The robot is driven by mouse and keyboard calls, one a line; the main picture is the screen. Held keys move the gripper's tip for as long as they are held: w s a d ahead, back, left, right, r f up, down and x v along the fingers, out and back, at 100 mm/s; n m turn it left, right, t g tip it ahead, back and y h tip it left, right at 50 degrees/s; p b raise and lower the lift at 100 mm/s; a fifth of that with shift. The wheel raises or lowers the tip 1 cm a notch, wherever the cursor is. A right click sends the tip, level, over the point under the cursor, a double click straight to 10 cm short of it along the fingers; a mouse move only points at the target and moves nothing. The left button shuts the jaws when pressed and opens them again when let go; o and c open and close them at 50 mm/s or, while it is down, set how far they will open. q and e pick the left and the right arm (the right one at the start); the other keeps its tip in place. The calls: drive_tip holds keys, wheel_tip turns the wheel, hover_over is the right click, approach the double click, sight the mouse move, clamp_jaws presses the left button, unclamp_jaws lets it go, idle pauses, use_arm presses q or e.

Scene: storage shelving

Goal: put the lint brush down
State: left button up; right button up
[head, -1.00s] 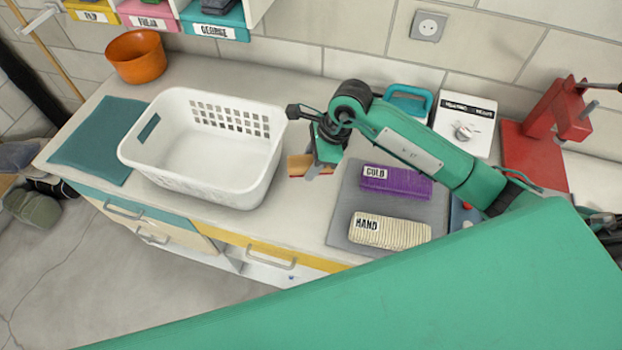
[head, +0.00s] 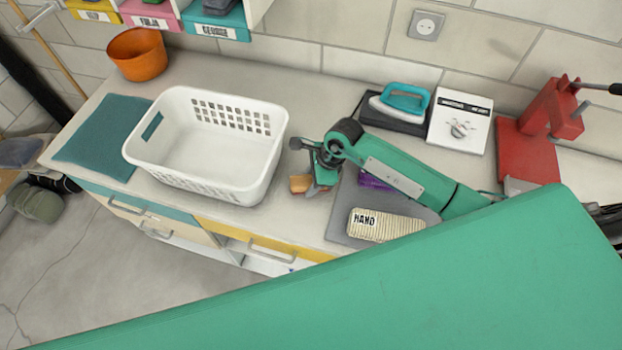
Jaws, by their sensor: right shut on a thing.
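My right gripper (head: 316,186) is shut on the lint brush (head: 299,184), a small wood-coloured piece that sticks out to the left of the fingers. The brush is low, at or just above the bare counter (head: 279,222), between the white basket and the grey mat. I cannot tell whether it touches the counter. Most of the brush is hidden by the gripper. My left gripper is not in view.
A white laundry basket (head: 262,168) stands just left of the gripper. On the right, a grey mat (head: 345,222) holds a cream bundle marked HAND (head: 388,224) and a purple one (head: 374,181), partly covered by my arm. An iron (head: 398,101) stands behind.

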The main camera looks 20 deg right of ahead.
drive_tip(key=shift+f+b, duration=0.3)
drive_tip(key=o, duration=0.9)
drive_tip(key=shift+s, duration=0.1)
drive_tip(key=shift+f, duration=0.1)
drive_tip(key=shift+s, duration=0.15)
drive_tip(key=shift+r+p, duration=0.3)
drive_tip(key=shift+p, duration=0.1)
drive_tip(key=b+v, duration=0.3)
drive_tip(key=v, duration=0.8)
drive_tip(key=shift+r, duration=0.15)
drive_tip(key=shift+d+r+b, duration=0.15)
drive_tip(key=shift+r+b, duration=0.15)
drive_tip(key=shift+r, duration=0.15)
